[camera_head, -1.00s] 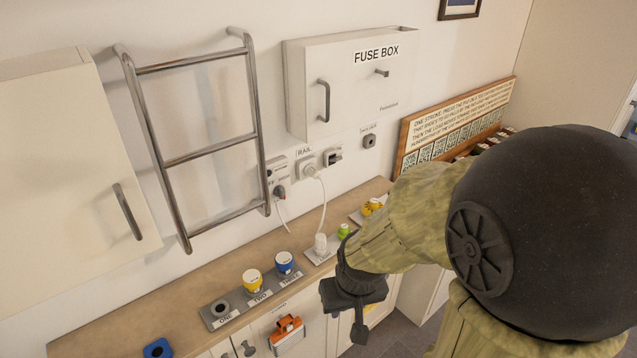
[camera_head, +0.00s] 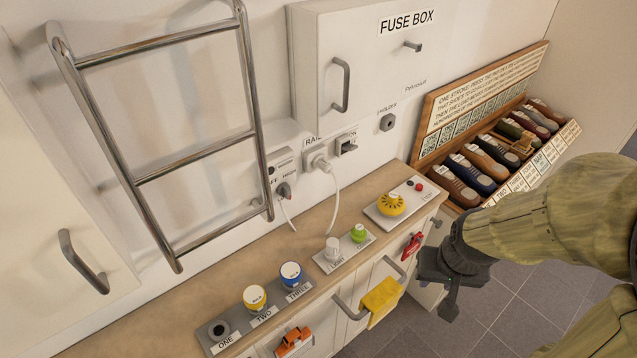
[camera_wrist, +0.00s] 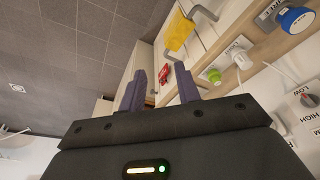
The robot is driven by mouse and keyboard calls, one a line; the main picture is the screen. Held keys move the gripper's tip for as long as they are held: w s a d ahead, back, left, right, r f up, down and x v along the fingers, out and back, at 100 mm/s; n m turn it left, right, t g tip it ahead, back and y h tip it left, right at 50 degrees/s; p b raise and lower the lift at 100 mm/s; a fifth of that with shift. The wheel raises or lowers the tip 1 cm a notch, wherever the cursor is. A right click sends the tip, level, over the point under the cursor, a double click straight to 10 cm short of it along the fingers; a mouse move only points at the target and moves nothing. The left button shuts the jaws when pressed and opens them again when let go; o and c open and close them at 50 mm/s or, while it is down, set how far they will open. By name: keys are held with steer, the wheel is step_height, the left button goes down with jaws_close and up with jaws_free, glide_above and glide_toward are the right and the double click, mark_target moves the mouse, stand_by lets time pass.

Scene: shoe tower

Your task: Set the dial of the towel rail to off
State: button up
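The chrome ladder-shaped towel rail (camera_head: 195,153) is mounted on the wall at the left of the head view. Its dial (camera_head: 284,190) is a small dark knob on a white wall plate, just right of the rail's lower end. The dial also shows at the right edge of the wrist view (camera_wrist: 306,98), near the words LOW and HIGH. Its exact setting is too small to tell. My gripper (camera_head: 446,298) is in front of the counter's right end, well away from the dial. In the wrist view its two fingers (camera_wrist: 160,75) are apart with nothing between them.
A yellow cloth (camera_head: 381,300) hangs on a handle in front. A socket (camera_head: 318,162) with a plugged cord is right of the dial. A fuse box (camera_head: 375,60) hangs above.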

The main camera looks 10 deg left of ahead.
steer(key=shift+w+d, duration=0.1)
steer(key=shift+w, duration=0.25)
steer(key=w+a+f+n+t+y+p, duration=0.1)
steer(key=w+a+f+n+t, duration=0.2)
steer(key=w, duration=0.3)
steer(key=w+a+f+n+t+y+p, duration=0.1)
steer(key=w+a+f+n+t+y, duration=0.1)
steer(key=w+a+n, duration=0.3)
steer(key=s+a+n+t+y+p, duration=0.1)
steer(key=s+a+t+y+p, duration=0.1)
steer(key=a+y, duration=0.8)
steer(key=shift+s+a+r+n+t+y+p, duration=0.3)
steer(key=shift+s+a+r+n+t+p, duration=0.2)
steer(key=shift+a+t, duration=0.6)
steer(key=shift+w+f, duration=0.1)
steer(key=shift+w, duration=0.05)
